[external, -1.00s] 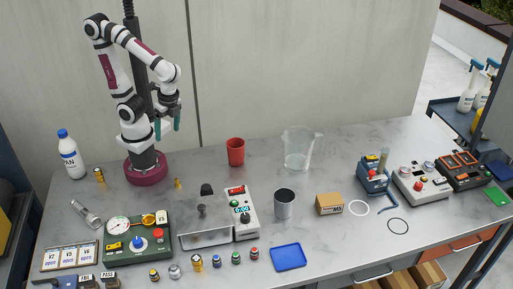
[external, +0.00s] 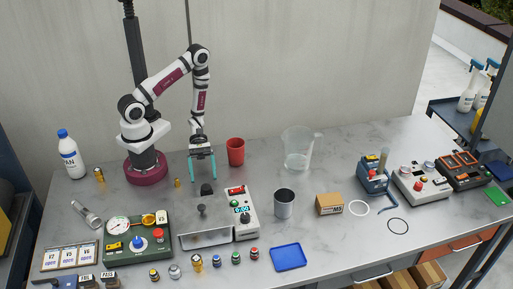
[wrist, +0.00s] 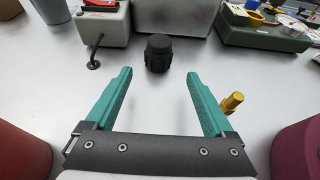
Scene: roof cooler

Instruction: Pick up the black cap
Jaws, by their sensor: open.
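The black cap (external: 207,189) stands on the grey table behind the metal box, below my gripper. In the wrist view the ribbed black cap (wrist: 158,53) stands upright, just beyond the fingertips and roughly centred between them. My gripper (external: 203,180) is open and empty, with its teal fingers pointing down over the table. In the wrist view the two teal fingers (wrist: 159,77) are wide apart, with bare table between them.
A brass fitting (wrist: 232,102) stands beside the right finger in the wrist view. A red cup (external: 236,152) is to the right of my gripper.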

